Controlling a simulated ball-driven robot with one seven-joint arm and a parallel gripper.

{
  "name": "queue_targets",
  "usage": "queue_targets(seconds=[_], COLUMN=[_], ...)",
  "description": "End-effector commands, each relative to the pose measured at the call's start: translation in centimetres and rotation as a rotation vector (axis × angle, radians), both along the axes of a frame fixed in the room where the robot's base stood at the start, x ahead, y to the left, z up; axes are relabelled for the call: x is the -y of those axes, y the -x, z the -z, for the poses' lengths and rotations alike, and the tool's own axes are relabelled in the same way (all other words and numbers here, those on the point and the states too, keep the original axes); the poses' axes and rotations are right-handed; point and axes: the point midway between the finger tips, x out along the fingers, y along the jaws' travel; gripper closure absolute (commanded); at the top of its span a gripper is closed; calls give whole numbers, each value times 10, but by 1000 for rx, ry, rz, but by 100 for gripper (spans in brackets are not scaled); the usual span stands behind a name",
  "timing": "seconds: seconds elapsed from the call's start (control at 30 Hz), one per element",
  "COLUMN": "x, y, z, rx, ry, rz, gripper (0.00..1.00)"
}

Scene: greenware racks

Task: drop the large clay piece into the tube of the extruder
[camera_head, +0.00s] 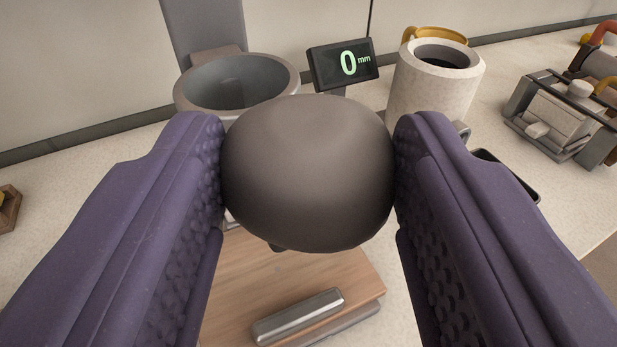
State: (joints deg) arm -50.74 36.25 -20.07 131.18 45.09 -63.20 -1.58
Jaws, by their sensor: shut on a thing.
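A large dark grey-brown clay piece (308,175), rounded like a ball, fills the middle of the view. My gripper (308,165) is shut on it, with one purple textured finger on each side. The extruder's tube (237,84) is a grey cylinder with a wide open round mouth, behind and to the left of the clay. The inside of the tube looks empty as far as I see it. The clay hides the tube's lower right part. The clay is held in front of the tube, not over its mouth.
A small display (343,64) reads 0 mm, right of the tube. A pale speckled cylinder (437,75) with a dark opening stands further right. A metal device (565,115) is at far right. A wooden board (290,275) with a metal bar lies below.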

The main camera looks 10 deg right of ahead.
Motion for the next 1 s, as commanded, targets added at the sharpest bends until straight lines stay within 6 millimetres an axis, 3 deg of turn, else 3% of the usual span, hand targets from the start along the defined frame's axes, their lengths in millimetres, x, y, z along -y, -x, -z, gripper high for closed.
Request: queue_targets(seconds=[1.0], x=[-26], y=[-90], z=[0], rx=[0], ry=[-1], rz=[1], gripper=[87])
